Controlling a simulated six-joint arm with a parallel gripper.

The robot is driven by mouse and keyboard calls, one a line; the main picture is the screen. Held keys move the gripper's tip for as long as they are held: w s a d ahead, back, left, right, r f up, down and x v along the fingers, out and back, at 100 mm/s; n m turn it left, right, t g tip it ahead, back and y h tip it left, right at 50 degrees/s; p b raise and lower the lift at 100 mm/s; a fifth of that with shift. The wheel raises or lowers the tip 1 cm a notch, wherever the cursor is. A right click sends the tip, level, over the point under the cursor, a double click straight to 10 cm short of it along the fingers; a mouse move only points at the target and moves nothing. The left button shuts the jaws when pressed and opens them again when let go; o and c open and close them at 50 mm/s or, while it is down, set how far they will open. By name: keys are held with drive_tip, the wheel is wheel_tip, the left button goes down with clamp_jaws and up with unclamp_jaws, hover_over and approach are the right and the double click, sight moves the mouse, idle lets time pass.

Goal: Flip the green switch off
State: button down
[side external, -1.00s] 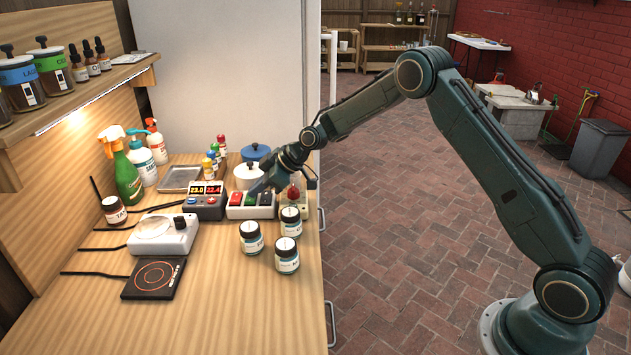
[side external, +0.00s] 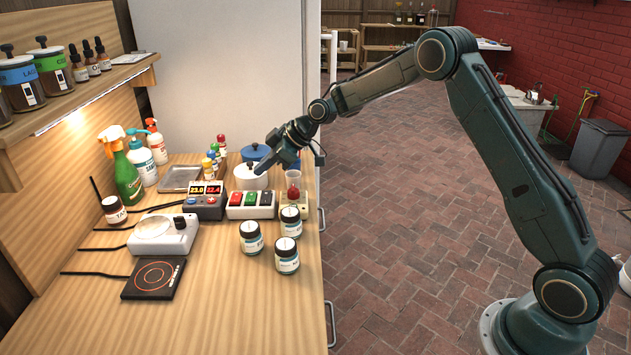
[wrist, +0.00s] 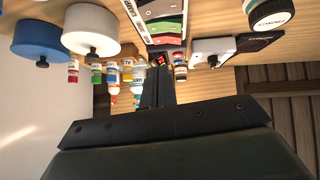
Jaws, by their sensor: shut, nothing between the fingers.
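The white switch box (side external: 250,212) stands on the bench with a red, a green and a dark rocker side by side. The green switch (side external: 251,199) is the middle one; its tilt is too small to tell. In the wrist view my gripper's fingers (wrist: 157,75) are together and empty.
A display unit (side external: 204,207) stands left of the switch box. White (side external: 247,178) and blue (side external: 256,153) pots are behind it. A beaker with red contents (side external: 293,188) is at its right; several jars (side external: 287,256) stand in front.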

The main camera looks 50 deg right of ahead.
drive_tip(key=d+v, duration=0.1)
drive_tip(key=v, duration=0.6)
drive_tip(key=shift+w, duration=0.35)
drive_tip(key=s+a+r+m+h, duration=0.2)
drive_tip(key=s+r, duration=0.4)
drive_tip(key=s, duration=0.4)
drive_tip(key=s+a+r+m+h, duration=0.1)
drive_tip(key=s+a+r+m, duration=0.1)
drive_tip(key=s+r, duration=0.65)
drive_tip(key=s+f+m+h, duration=0.1)
drive_tip(key=s+f+m, duration=0.1)
drive_tip(key=s, duration=1)
drive_tip(key=s+d+f+m+g+h, duration=0.1)
drive_tip(key=s+f+m, duration=0.2)
drive_tip(key=s, duration=0.9)
drive_tip(key=shift+s+d+m+h, duration=0.15)
drive_tip(key=shift+s+m+h, duration=0.1)
drive_tip(key=shift+m+h, duration=0.05)
